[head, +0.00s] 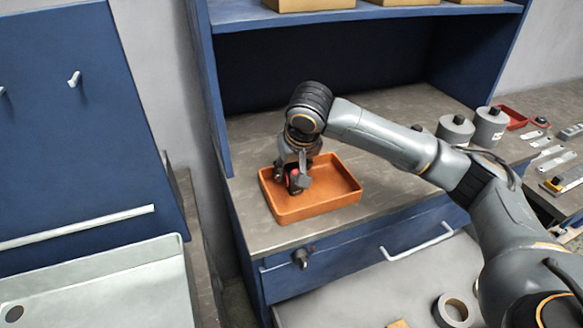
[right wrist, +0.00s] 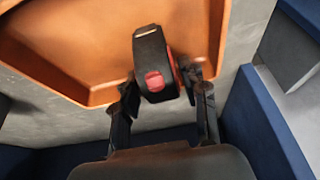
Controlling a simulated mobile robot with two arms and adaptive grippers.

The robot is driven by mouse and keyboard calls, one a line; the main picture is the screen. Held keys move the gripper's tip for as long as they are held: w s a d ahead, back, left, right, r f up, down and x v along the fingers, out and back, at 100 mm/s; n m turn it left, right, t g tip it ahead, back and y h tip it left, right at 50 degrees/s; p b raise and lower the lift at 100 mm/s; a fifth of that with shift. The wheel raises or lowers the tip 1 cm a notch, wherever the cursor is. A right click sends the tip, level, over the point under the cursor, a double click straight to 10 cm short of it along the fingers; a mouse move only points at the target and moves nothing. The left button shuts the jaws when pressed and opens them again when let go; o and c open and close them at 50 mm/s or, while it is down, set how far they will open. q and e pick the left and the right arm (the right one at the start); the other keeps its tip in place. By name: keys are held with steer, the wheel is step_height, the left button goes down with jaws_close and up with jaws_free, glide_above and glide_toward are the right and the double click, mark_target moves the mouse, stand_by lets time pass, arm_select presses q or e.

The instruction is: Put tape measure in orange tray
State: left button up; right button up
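The tape measure (head: 294,181) is black with red parts. It is between the fingers of my right gripper (head: 292,176), over the left part of the orange tray (head: 318,206). In the right wrist view the fingers of the right gripper (right wrist: 160,85) are on both sides of the tape measure (right wrist: 150,58) and appear shut on it. The tray (right wrist: 60,40) lies beyond it in that view. I cannot tell whether the tape measure touches the tray floor. My left gripper is not in view.
The tray stands on the grey worktop (head: 400,110) of a blue bench, near its front left. Grey cylinders (head: 455,131) and a small red tray (head: 511,117) stand to the right. A tape roll (head: 455,308) lies on a lower surface in front.

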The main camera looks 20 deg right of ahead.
steer(key=shift+r, duration=0.1)
steer(key=b+v, duration=0.1)
steer(key=v, duration=1.1)
